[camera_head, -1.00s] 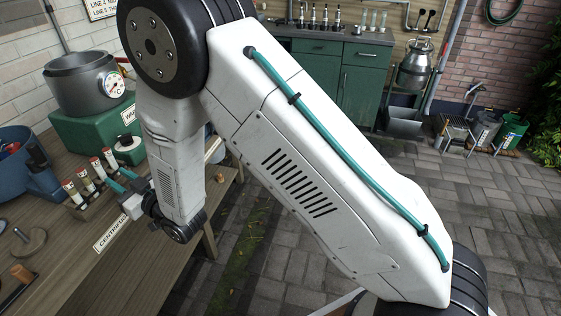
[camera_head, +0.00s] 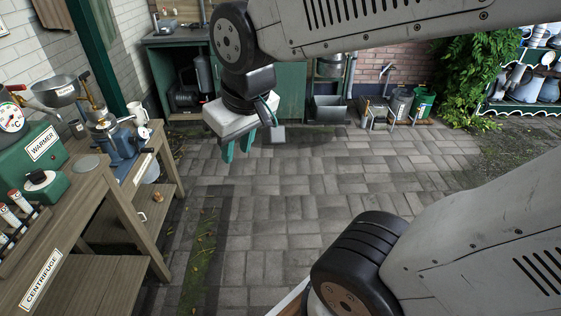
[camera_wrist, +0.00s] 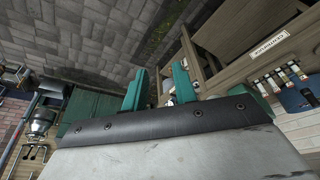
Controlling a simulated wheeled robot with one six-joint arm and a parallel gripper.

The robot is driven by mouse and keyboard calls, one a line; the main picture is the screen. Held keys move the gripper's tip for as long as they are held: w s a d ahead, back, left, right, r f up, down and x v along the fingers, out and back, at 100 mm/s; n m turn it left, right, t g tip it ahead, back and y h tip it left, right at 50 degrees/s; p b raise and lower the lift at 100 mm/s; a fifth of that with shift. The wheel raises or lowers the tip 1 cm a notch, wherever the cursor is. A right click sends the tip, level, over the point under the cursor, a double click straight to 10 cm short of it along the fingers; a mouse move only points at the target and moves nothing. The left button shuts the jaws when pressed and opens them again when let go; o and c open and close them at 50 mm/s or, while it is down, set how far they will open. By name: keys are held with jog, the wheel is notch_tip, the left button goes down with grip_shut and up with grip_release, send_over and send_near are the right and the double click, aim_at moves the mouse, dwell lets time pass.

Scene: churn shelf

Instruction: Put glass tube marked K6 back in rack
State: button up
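My gripper (camera_head: 238,150) is raised over the paving, to the right of the workbench, with its teal fingers pointing down. In the wrist view my gripper (camera_wrist: 160,85) has its two fingers apart with nothing visible between them. White-labelled tubes with red-brown tops (camera_head: 21,201) stand in a dark rack (camera_head: 36,222) on the bench at the left edge, partly cut off. The tubes (camera_wrist: 283,76) also show at the right in the wrist view, away from the fingers. No K6 mark is readable on any tube.
The workbench (camera_head: 88,222) carries a green warmer (camera_head: 38,146), a blue device (camera_head: 122,150) and a label reading CENTRIFUGE (camera_head: 41,281). A green cabinet (camera_head: 290,92) stands at the back. A plant and shelf are at the right. The paving between is clear.

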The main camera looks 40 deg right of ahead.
jog(key=s+d+g, duration=0.2)
jog(key=s, duration=0.7)
jog(key=shift+s+r+m, duration=0.2)
jog(key=shift+s+m, duration=0.1)
jog(key=shift+m, duration=0.1)
